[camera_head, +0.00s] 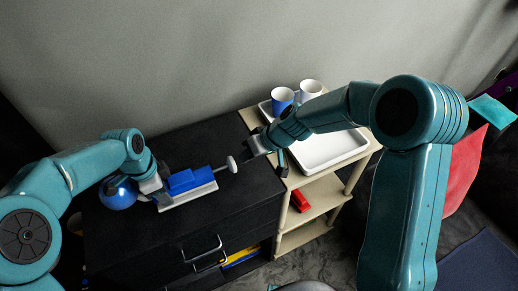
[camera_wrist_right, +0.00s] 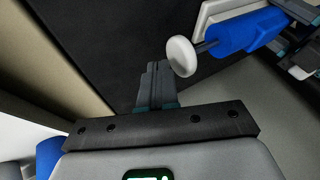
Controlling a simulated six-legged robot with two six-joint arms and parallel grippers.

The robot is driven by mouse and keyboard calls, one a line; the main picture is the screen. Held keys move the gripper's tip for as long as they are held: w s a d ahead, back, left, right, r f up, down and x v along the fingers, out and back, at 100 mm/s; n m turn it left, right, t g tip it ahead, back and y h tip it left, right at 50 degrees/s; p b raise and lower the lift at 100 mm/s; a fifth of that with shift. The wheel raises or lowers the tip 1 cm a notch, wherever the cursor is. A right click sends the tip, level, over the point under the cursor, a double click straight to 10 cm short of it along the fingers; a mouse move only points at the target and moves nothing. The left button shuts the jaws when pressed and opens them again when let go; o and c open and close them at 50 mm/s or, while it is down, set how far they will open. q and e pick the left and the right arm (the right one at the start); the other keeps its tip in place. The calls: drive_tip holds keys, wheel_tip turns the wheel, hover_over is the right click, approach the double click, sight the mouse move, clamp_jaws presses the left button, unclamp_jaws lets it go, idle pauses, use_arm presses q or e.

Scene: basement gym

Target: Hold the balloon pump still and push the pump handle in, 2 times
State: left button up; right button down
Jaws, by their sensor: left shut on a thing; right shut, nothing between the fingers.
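The blue balloon pump (camera_head: 190,180) lies on a pale base on top of the black cabinet. Its rod and round white handle (camera_head: 232,164) stick out to the right, and the handle also shows in the right wrist view (camera_wrist_right: 182,56). My left gripper (camera_head: 160,192) is shut on the pump's left end; its fingers are partly hidden. My right gripper (camera_head: 256,146) is shut and empty, to the right of the handle near the cabinet's right edge. In the right wrist view its closed fingers (camera_wrist_right: 157,85) are beside the handle, with a small gap.
The black cabinet (camera_head: 135,235) has a partly open lower drawer. A beige shelf stands to its right with a white tray (camera_head: 325,152), a blue cup (camera_head: 282,98) and a white cup (camera_head: 310,88). A blue ball-like object (camera_head: 118,193) is by my left wrist.

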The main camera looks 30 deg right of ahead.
sight(232, 165)
drive_tip(key=shift+a, duration=0.5)
drive_tip(key=a, duration=0.5)
drive_tip(key=shift+a, duration=0.15)
use_arm(q)
drive_tip(key=shift+d, duration=0.1)
